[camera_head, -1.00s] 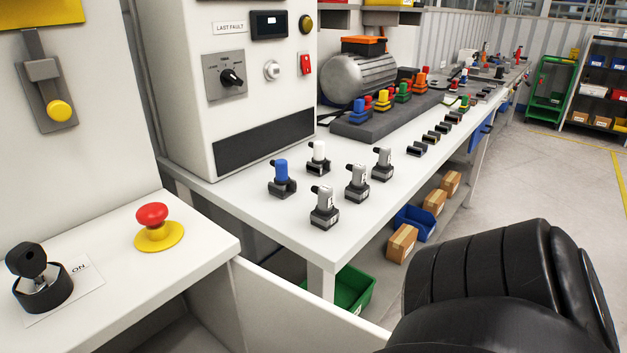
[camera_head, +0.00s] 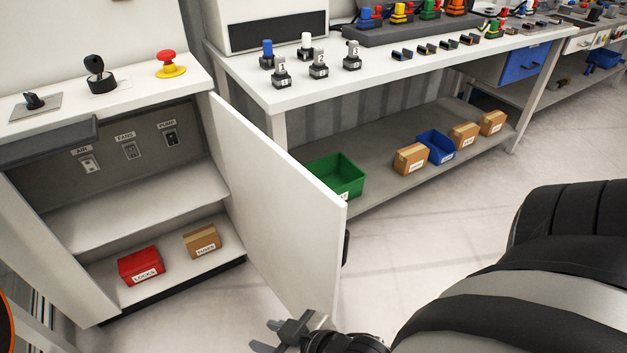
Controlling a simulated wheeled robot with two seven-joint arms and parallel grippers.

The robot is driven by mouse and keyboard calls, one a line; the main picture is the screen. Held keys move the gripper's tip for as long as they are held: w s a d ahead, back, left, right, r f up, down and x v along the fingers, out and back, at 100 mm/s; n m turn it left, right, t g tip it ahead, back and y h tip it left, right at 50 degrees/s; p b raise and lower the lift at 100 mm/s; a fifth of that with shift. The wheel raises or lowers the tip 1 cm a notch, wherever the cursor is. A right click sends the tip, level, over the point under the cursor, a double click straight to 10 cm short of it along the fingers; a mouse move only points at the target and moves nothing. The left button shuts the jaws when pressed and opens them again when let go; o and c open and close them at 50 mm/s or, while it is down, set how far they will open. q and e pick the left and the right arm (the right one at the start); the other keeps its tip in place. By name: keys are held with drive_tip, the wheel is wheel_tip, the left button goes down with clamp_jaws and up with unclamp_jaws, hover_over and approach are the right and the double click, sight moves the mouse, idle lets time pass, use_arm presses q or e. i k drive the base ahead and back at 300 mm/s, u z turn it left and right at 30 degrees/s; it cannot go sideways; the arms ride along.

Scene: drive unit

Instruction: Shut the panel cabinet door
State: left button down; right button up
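The panel cabinet (camera_head: 215,195) stands at the left with its front open. Its white door (camera_head: 275,195) is hinged at the cabinet's right side and stands swung well out toward me. A dark handle (camera_head: 346,246) shows at the door's outer right edge. My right gripper (camera_head: 268,336) is at the bottom of the view, near the door's lower free corner. Its two fingers point left and look apart, with nothing seen between them. I cannot tell if it touches the door. My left gripper is not in view.
Inside the cabinet are a red LOCKS box (camera_head: 140,265) and a cardboard box (camera_head: 202,241). A workbench (camera_head: 390,75) stands behind the door, with a green bin (camera_head: 335,176) on its lower shelf close to the door. The floor (camera_head: 430,235) right of the door is clear.

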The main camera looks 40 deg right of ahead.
sight(292, 225)
drive_tip(key=k, duration=0.15)
drive_tip(key=u, duration=2.75)
drive_tip(key=k, duration=2.1)
drive_tip(key=z, duration=1.8)
drive_tip(key=k, duration=0.3)
drive_tip(key=z, duration=0.15)
drive_tip(key=i, duration=0.5)
